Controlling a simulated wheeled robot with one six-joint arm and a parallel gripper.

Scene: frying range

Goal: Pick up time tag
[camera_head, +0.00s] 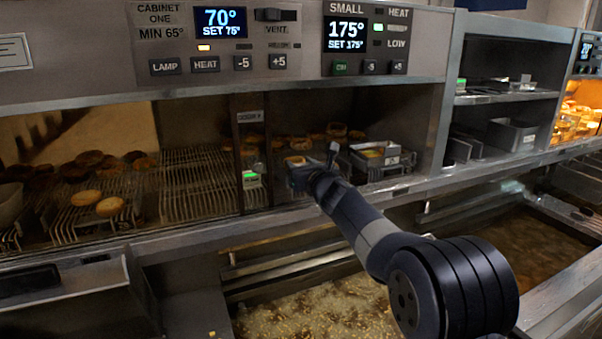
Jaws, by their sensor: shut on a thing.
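My gripper (306,168) is at the front of the right-hand cabinet bay, at the end of my arm, which reaches up and left. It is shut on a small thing. A small yellow-orange piece (297,160) shows at its tips and may be the time tag, but it is too small to be sure. A metal tray (397,160) with yellow pieces in it stands just right of my gripper and apart from it. The jaws' inner faces are hidden.
Wire racks (195,185) fill the left bay, with round browned food (111,206) on and beside them. A dark post (237,150) divides the bays. The cabinet's front ledge (190,233) runs below. Fryer vats with bubbling oil (320,312) lie beneath my arm.

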